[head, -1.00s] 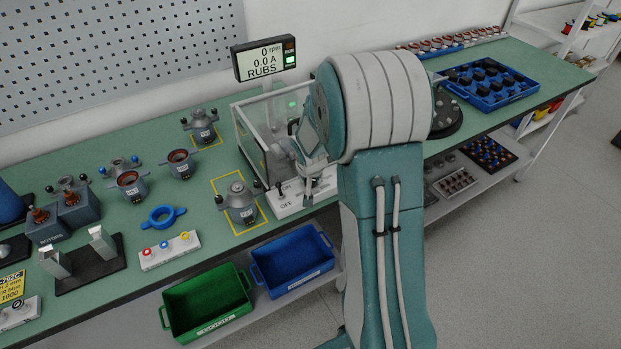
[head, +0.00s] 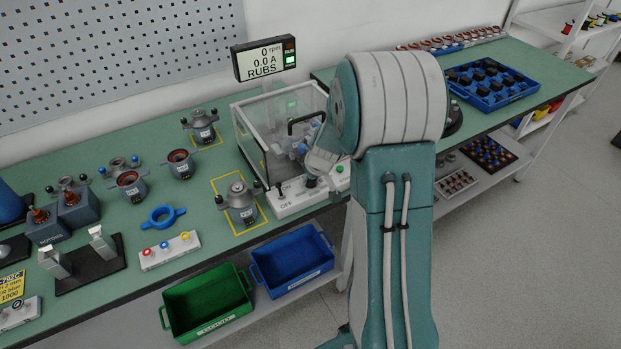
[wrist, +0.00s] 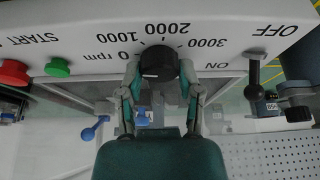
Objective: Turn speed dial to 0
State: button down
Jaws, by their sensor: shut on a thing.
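The black speed dial (wrist: 157,65) sits on the white control panel (wrist: 215,35), whose labels appear upside down in the wrist view. A 0 rpm mark, 1000, 2000 and 3000 are printed around it. A short white line shows on the knob; I cannot tell which mark it points to. My gripper (wrist: 159,72) has a finger on each side of the dial and is shut on it. In the head view the panel (head: 290,203) stands at the bench's front edge, and my arm hides part of it. The display (head: 264,59) reads 0 rpm, 0.0 A, RUBS.
The ON/OFF lever (wrist: 254,70) stands to one side of the dial; green (wrist: 57,67) and red (wrist: 12,72) buttons are on the other. A clear test box (head: 255,135) is behind the panel. A stator unit (head: 240,203) stands left of it.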

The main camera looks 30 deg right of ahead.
jog(key=shift+f+n+y, duration=0.1)
jog(key=shift+n+y, duration=0.2)
jog(key=shift+n, duration=0.5)
jog(key=shift+s, duration=0.1)
jog(key=shift+c, duration=1.3)
grip_release()
jog(key=shift+r, duration=0.5)
jog(key=v, duration=1.1)
jog(key=shift+d, duration=0.1)
